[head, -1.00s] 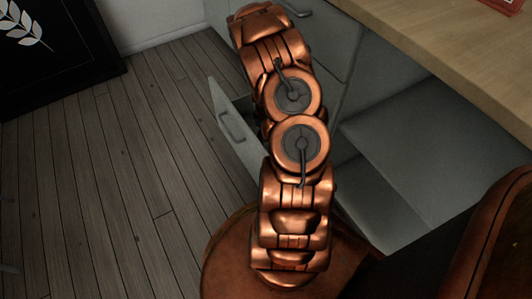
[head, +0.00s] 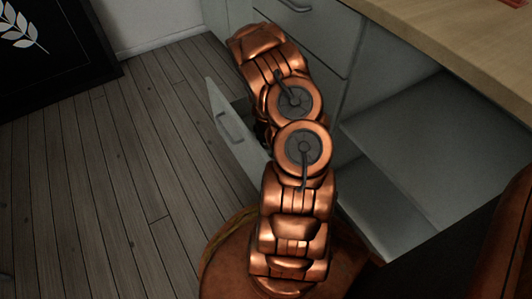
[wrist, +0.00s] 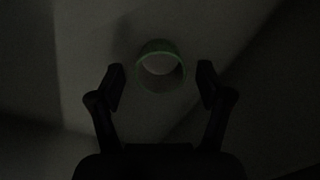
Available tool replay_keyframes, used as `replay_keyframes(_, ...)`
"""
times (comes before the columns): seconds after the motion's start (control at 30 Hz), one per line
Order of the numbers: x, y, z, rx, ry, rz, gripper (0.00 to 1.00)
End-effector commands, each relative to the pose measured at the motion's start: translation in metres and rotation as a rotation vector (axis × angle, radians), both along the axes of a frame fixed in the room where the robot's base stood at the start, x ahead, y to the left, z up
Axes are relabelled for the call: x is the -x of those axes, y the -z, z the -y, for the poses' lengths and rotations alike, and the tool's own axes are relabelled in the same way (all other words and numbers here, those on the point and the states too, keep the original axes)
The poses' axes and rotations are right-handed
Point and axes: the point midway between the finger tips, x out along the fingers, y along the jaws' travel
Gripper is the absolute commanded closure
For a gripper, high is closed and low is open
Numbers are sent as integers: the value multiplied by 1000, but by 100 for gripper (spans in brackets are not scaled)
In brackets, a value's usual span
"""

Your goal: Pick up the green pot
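The green pot (wrist: 161,66) shows dimly in the wrist view as a round, ring-like shape with a green rim and a pale middle. In the head view my copper-coloured arm hides the gripper and the pot.
An open drawer (head: 232,128) with a grey front stands out beside my arm. Grey cabinets (head: 325,35) rise behind it, under a wooden counter (head: 450,40). An open shelf space (head: 410,140) lies at right. Bare plank floor (head: 110,170) is at left.

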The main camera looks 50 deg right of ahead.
Motion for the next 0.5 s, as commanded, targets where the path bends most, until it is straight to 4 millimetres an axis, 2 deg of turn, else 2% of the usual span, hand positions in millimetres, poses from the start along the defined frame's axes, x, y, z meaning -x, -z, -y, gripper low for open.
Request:
replay_keyframes(0.03,0,0,0,0,0,0,31)
replay_keyframes(0.37,0,0,0,0,0,0,65)
replay_keyframes(0.5,0,0,0,0,0,0,66)
